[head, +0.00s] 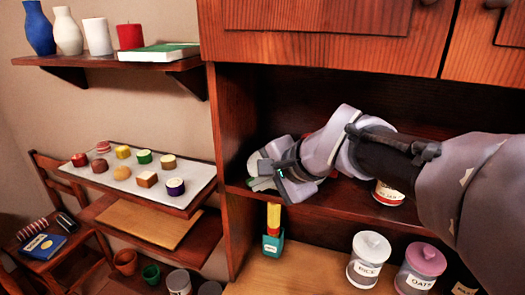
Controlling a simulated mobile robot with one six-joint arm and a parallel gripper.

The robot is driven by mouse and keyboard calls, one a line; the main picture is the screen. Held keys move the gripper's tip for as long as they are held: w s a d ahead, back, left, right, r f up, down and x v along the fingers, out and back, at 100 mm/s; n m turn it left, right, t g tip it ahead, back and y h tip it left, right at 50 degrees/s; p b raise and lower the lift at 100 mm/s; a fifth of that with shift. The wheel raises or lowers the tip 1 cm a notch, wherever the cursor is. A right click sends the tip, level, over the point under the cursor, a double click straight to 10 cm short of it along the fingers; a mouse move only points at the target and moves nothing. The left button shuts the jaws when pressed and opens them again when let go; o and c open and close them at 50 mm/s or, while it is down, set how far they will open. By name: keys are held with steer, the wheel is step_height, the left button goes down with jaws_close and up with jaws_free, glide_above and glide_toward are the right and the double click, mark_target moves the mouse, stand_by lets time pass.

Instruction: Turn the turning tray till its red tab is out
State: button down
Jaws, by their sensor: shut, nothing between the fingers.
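I cannot make out the turning tray or its red tab in the head view. My arm reaches from the right into the open cupboard and covers much of its shelf (345,207). My gripper (264,180) is at the left end of this shelf, close to the cupboard's left side wall. It is shut, with nothing seen in it. A can (388,194) with a white and red label stands on the shelf, partly hidden under my arm.
At left, small cakes sit on a white sheet (107,163); vases and candles stand on a wall shelf (105,60).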

steer(key=shift+a, duration=0.1)
steer(key=shift+w+a, duration=0.8)
steer(key=shift+a, duration=0.2)
steer(key=shift+w+a+p, duration=0.55)
steer(key=shift+w+a, duration=0.25)
steer(key=shift+w, duration=0.3)
steer(key=shift+w+a, duration=0.1)
steer(key=shift+w, duration=0.05)
